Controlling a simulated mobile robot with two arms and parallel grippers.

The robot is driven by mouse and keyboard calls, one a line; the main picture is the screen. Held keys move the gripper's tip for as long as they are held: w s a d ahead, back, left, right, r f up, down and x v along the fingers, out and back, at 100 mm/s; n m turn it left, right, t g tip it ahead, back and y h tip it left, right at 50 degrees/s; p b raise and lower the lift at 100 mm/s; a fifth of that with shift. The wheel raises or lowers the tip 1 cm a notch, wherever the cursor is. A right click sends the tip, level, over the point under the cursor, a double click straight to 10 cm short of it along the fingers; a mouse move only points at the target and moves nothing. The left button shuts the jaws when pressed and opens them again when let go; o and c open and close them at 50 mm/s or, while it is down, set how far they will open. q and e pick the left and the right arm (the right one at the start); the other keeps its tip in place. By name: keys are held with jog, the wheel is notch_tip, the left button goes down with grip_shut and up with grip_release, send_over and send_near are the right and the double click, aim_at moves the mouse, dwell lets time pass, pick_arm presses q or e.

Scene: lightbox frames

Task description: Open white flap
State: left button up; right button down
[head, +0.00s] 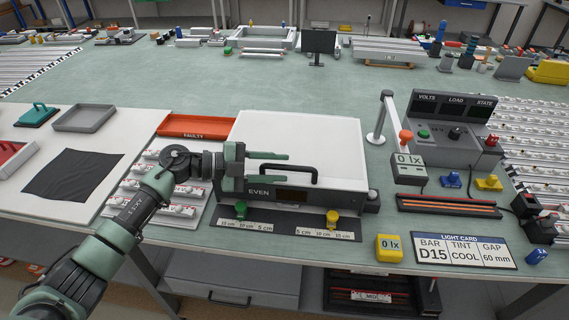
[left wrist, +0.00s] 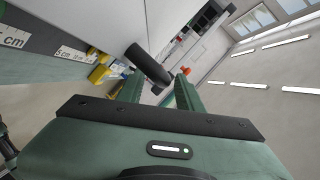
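The white flap (head: 320,135) lies flat and closed on top of the light box marked EVEN (head: 258,192). A black handle (head: 314,172) stands at its front edge. My left gripper (head: 286,163) is at the left part of the handle, its two green fingers spread apart. In the left wrist view the black handle (left wrist: 148,64) shows between and just beyond the fingers (left wrist: 158,82). I cannot tell whether they touch it. My right gripper is not in view.
A yellow knob (head: 332,217) and a green knob (head: 241,209) stand on scales before the box. A red FAULTY tray (head: 196,126) is behind left. A post with an orange ball (head: 406,136) and a VOLTS panel (head: 453,117) stand right. Open green table lies behind.

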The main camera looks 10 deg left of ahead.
pick_arm(q)
jog(key=shift+x, duration=0.95)
grip_shut()
dwell(0.7)
